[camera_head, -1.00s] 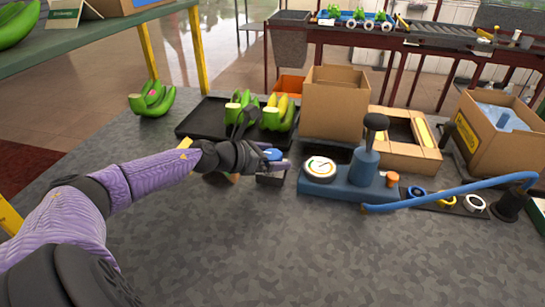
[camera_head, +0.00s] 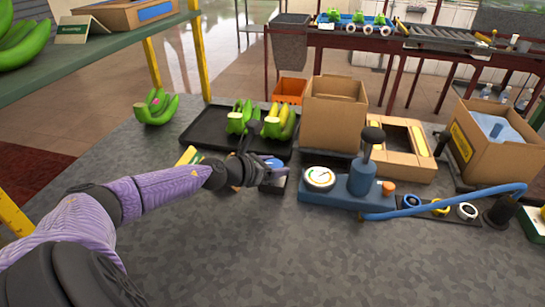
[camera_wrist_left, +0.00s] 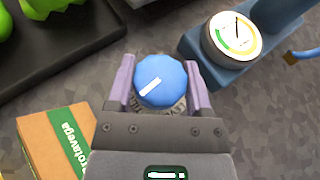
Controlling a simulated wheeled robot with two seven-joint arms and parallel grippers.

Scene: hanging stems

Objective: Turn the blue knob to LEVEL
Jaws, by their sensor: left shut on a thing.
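The blue knob (camera_wrist_left: 160,81) sits between the two fingers of my left gripper (camera_wrist_left: 159,88) in the left wrist view. A white mark on its top runs slantwise, from lower left to upper right. In the head view the knob (camera_head: 274,162) shows at the tip of my left gripper (camera_head: 268,168), on a small dark box (camera_head: 273,185). The left gripper is shut on the knob. My right gripper does not show.
Right of the knob stands a blue pump (camera_head: 362,178) with a round dial (camera_head: 319,178). Behind is a black tray (camera_head: 196,134) with green bananas (camera_head: 238,118). A small green-labelled box (camera_wrist_left: 58,146) lies close by the gripper. The front table surface is clear.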

